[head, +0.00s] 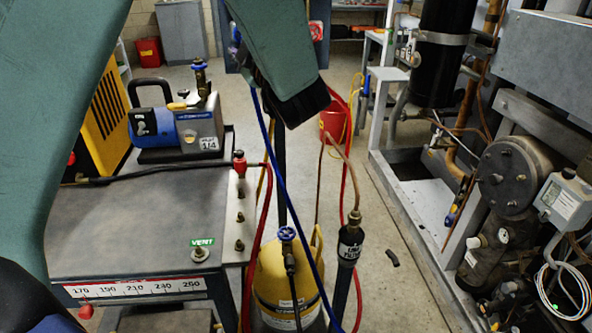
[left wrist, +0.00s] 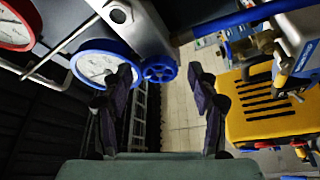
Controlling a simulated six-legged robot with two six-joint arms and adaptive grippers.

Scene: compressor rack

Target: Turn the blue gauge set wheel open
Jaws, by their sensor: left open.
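The blue gauge set wheel (left wrist: 160,69) shows in the left wrist view, on the side of a grey manifold block (left wrist: 142,25). It lies beside the blue-rimmed gauge (left wrist: 100,64). My left gripper (left wrist: 162,79) is open and empty, with one dark finger on either side of the picture's middle. The wheel appears between and a little beyond the fingertips; I cannot tell the exact gap. In the head view my arm crosses the upper left and hides most of the gauge set and the left fingers. My right gripper is in neither view.
A red-rimmed gauge (left wrist: 14,26) sits left of the blue one. In the head view, blue and red hoses hang past a yellow cylinder (head: 272,268). A vacuum pump (head: 182,126) stands on a bench at left. The compressor rack (head: 425,225) fills the right.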

